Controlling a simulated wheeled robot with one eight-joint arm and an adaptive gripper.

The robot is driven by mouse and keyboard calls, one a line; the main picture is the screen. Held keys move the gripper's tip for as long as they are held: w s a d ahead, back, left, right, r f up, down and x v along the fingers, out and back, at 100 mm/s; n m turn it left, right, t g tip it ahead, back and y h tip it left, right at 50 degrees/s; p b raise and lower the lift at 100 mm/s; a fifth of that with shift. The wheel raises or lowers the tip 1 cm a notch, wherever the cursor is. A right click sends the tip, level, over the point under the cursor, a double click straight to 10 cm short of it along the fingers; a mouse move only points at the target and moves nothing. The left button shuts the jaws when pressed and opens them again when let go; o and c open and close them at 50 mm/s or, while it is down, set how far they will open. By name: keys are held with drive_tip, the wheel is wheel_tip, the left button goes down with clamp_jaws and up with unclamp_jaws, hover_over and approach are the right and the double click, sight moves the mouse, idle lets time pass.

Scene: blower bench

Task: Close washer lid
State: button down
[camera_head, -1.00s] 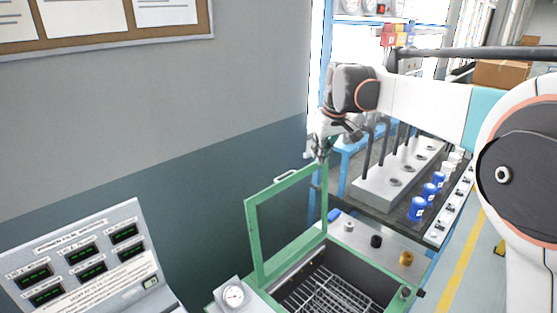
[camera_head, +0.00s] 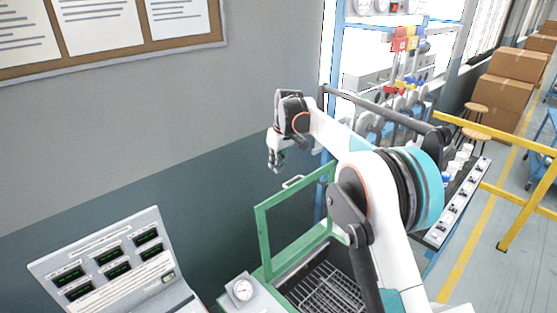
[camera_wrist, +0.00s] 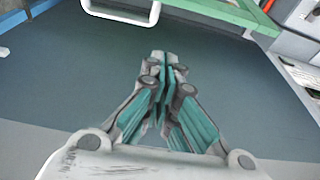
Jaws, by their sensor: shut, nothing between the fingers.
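The washer lid (camera_head: 262,240) is a green frame with an open middle, standing raised at the back of the washer. A pale handle (camera_head: 293,182) sticks out from its top edge. The washer basin below holds a wire rack (camera_head: 326,289). My gripper (camera_head: 274,168) is shut and empty, pointing down just behind and above the lid's top edge, near the handle. In the wrist view my gripper (camera_wrist: 166,60) has its fingers together, with the handle (camera_wrist: 122,10) and green frame (camera_wrist: 225,10) beyond the tips. I see no contact. My arm hides the washer's right part.
A pressure gauge (camera_head: 242,290) sits at the washer's left front. A sloped display panel (camera_head: 112,262) stands at the left. The wall (camera_head: 130,150) is close behind the lid. A shelf rack (camera_head: 400,60) and yellow rail (camera_head: 520,205) are at the right.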

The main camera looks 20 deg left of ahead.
wheel_tip(320, 180, down, 6)
drive_tip(key=s+d+p, duration=0.1)
drive_tip(key=d, duration=0.1)
drive_tip(key=shift+r, duration=0.25)
drive_tip(key=shift+s+d, duration=0.15)
drive_tip(key=shift+d, duration=0.05)
idle(0.4)
